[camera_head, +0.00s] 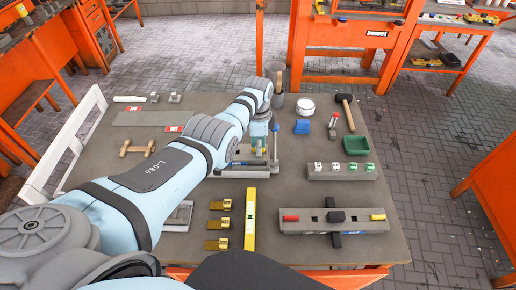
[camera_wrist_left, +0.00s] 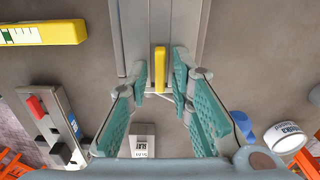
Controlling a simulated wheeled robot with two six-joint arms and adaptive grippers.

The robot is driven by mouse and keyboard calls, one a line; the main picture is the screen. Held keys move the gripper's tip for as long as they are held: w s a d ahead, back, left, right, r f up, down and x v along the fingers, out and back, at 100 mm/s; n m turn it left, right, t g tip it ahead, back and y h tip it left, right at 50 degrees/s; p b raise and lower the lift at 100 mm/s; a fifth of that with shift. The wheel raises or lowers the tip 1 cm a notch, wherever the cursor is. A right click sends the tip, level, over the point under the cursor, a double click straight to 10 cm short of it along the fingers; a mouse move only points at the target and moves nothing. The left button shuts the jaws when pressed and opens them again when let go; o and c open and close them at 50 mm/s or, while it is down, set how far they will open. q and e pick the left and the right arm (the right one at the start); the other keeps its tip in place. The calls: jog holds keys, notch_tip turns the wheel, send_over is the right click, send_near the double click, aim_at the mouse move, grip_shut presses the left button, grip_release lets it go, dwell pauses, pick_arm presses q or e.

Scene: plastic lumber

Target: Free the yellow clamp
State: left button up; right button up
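A yellow bar (camera_wrist_left: 160,68), which looks like the clamp's handle, stands out from a grey metal fixture (camera_wrist_left: 183,25) in the left wrist view. In the head view the fixture (camera_head: 232,172) lies mid-table, partly hidden by my left arm. My left gripper (camera_wrist_left: 160,78) is open, with one teal finger on each side of the yellow bar and visible gaps to it. In the head view the left gripper (camera_head: 260,142) points down over the fixture and hides most of the bar. My right gripper is not in view.
A yellow level (camera_head: 250,218) and several brass pieces (camera_head: 219,223) lie near the front. A grey beam (camera_head: 335,220) with red and yellow ends lies front right. A grey block (camera_head: 341,171), green tray (camera_head: 356,145), white jar (camera_head: 305,106) and mallet (camera_head: 345,105) stand right.

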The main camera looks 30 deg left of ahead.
pick_arm(q)
jog(key=shift+o, duration=0.7)
jog(key=shift+s, duration=0.1)
jog(key=shift+r, duration=0.2)
notch_tip(320, 180, up, 7)
jog(key=shift+f, duration=0.2)
